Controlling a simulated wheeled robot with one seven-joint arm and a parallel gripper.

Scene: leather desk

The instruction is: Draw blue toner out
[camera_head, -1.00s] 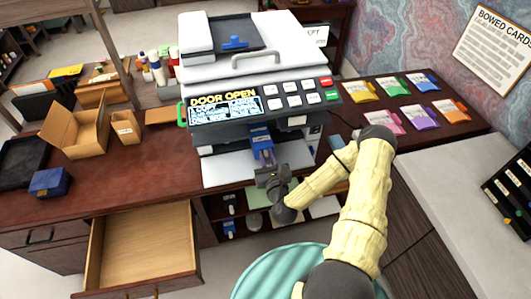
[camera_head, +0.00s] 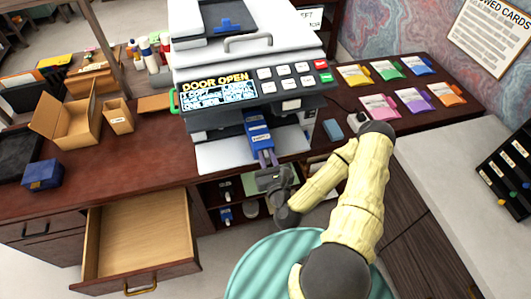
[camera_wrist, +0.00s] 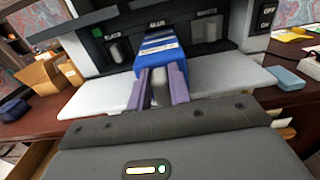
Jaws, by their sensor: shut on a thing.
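The blue toner (camera_head: 258,130) sticks part way out of the front of the printer (camera_head: 245,60), above its lowered front door (camera_head: 215,156). My gripper (camera_head: 267,160) is at the toner's near end, in front of the printer. In the wrist view, the purple fingers of my gripper (camera_wrist: 160,88) are shut on the near end of the blue toner (camera_wrist: 158,48). The toner's far end is hidden inside the slot. The printer's screen reads "DOOR OPEN". Other toner slots with grey handles (camera_wrist: 207,28) flank the blue one.
Below the printer, an open shelf holds small toners (camera_head: 226,215). An open empty drawer (camera_head: 140,235) juts out at the left. Cardboard boxes (camera_head: 70,125) and a dark blue box (camera_head: 42,174) are on the desk at left. Coloured card packs (camera_head: 415,100) lie at right. A teal round seat (camera_head: 270,262) is in front.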

